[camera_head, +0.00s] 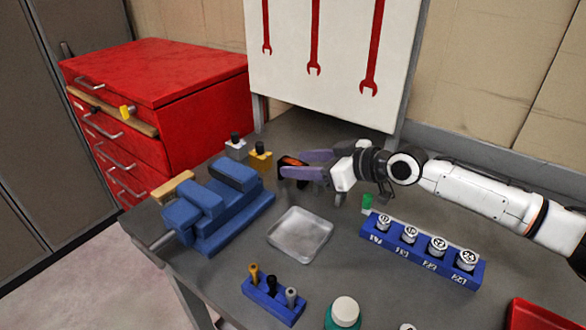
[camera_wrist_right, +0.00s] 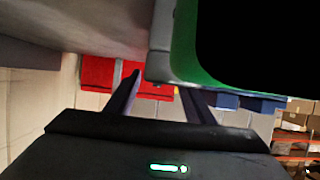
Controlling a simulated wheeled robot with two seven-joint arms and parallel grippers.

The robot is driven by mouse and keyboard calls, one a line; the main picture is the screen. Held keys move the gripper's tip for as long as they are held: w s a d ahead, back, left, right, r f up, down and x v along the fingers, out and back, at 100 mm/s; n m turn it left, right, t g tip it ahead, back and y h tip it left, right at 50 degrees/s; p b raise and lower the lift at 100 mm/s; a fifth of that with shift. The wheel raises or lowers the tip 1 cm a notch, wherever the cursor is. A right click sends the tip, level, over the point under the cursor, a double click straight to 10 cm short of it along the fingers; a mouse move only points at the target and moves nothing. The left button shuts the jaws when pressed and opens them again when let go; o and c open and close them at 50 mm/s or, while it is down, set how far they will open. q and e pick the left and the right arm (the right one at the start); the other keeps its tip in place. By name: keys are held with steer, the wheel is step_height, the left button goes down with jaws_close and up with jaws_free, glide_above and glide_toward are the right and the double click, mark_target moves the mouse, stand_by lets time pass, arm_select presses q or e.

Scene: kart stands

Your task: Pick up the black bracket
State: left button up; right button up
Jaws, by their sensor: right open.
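My right gripper (camera_head: 285,167) reaches in from the right above the back of the grey table, its purple fingers pointing left. It is open; its two dark fingers also show apart in the right wrist view (camera_wrist_right: 161,92). A small dark and orange patch (camera_head: 291,161) shows between the fingers in the head view; I cannot tell what it is. A large black shape with a green edge (camera_wrist_right: 185,45) fills the upper right of the wrist view, too close to identify. I cannot pick out the black bracket with certainty. My left gripper is not in view.
A blue vise (camera_head: 212,205) stands left, with grey (camera_head: 236,151) and yellow (camera_head: 261,162) blocks behind it. A red bin (camera_head: 545,316) is at right.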

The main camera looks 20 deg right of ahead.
jaws_close()
steer(key=shift+r, duration=0.15)
